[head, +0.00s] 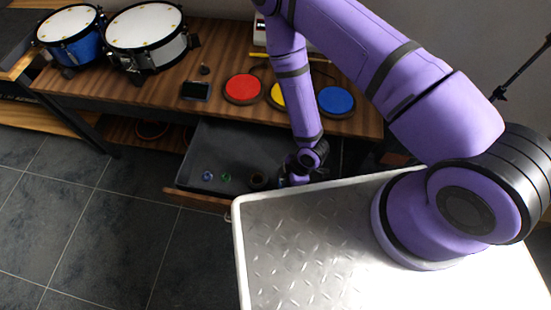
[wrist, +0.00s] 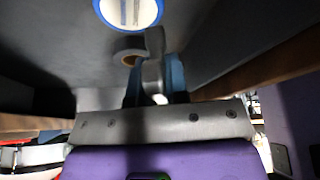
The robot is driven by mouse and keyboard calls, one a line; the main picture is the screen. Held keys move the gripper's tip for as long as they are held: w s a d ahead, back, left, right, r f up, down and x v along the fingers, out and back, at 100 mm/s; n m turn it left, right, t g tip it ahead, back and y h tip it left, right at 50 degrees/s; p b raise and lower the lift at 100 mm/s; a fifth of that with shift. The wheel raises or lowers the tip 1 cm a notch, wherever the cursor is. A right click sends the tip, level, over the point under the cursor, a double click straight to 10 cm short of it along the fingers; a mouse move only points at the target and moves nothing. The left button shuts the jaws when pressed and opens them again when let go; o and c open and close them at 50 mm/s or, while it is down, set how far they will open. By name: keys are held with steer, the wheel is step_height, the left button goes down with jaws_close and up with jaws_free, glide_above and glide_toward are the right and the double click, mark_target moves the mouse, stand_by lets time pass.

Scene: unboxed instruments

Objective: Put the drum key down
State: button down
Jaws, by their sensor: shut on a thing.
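The drum key (wrist: 153,72) is a small grey piece, seen in the wrist view between the two bluish fingers of my gripper (wrist: 155,78). My gripper is shut on it. In the head view my gripper (head: 296,179) is low inside the right part of the open drawer (head: 235,145), and the key cannot be made out there. I cannot tell whether the key touches the drawer floor.
The drawer holds a small blue ring (head: 207,176), a green ring (head: 226,177) and a dark round item (head: 258,181). A blue-rimmed round item (wrist: 130,12) shows ahead in the wrist view. Drums and coloured pads (head: 243,89) stand on the wooden table (head: 215,60) above.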

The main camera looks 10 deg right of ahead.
steer(key=w+a, duration=0.2)
steer(key=w, duration=0.2)
steer(key=w+a+f, duration=0.1)
steer(key=w+a, duration=0.1)
steer(key=w, duration=0.3)
steer(key=w+a, duration=0.2)
steer(key=w, duration=0.3)
steer(key=shift+f, duration=0.3)
steer(key=shift+w+f, duration=0.15)
steer(key=shift+f, duration=1.65)
steer(key=shift+f, duration=0.1)
steer(key=c, duration=1.1)
jaws_free()
steer(key=v, duration=1.2)
steer(key=shift+d, duration=0.1)
